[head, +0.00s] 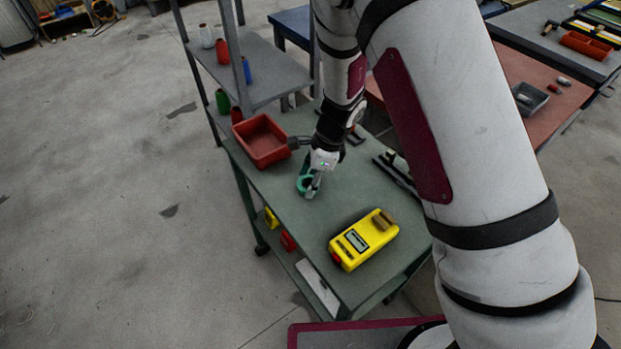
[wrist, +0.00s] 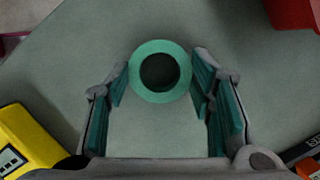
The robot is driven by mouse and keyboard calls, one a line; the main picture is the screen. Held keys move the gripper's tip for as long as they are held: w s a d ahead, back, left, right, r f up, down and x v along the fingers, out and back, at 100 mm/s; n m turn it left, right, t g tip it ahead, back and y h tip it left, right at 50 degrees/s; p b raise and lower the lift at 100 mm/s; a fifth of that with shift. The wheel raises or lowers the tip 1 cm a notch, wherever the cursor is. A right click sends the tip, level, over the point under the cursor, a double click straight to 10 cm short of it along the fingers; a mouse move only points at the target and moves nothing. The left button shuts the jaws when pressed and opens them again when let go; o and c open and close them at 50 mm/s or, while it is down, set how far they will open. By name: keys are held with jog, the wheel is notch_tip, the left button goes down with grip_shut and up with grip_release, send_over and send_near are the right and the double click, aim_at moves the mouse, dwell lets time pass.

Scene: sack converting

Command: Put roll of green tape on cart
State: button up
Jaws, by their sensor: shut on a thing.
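The roll of green tape (head: 301,185) is a teal ring at my gripper (head: 313,180), over the green-topped cart (head: 280,195). In the wrist view the roll (wrist: 160,97) sits between the two fingertips, its round hole facing the camera. My gripper is shut on the roll, one finger at each side. I cannot tell whether the roll touches the cart top or is a little above it.
On the cart, a red bin (head: 262,142) stands behind left and a yellow device (head: 363,240) lies in front right. Dark tools (head: 395,172) lie near the right edge. A grey shelf rack (head: 270,75) rises at the back. The cart's left front is clear.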

jog(key=shift+f, duration=0.15)
jog(key=o, duration=1.1)
jog(key=shift+c, duration=0.2)
jog(key=s+d+r+n, duration=0.2)
jog(key=d+r, duration=0.1)
jog(key=r, duration=0.8)
jog(key=s+d+r+n, duration=0.2)
jog(key=d+r, duration=0.1)
jog(key=r, duration=0.7)
jog(key=s+d+r+n+t+h, duration=0.1)
jog(key=s+d+r+n, duration=0.3)
jog(key=s, duration=0.3)
jog(key=s+d+r+n+t+h, duration=0.1)
jog(key=s+d+r+n+t, duration=0.1)
jog(key=s+r+n, duration=0.3)
jog(key=s+d+r+n+t+h, duration=0.1)
jog(key=s+d+r+n, duration=0.4)
jog(key=s, duration=0.3)
jog(key=shift+s+d+t+p, duration=0.3)
jog(key=shift+s+t+p, duration=0.1)
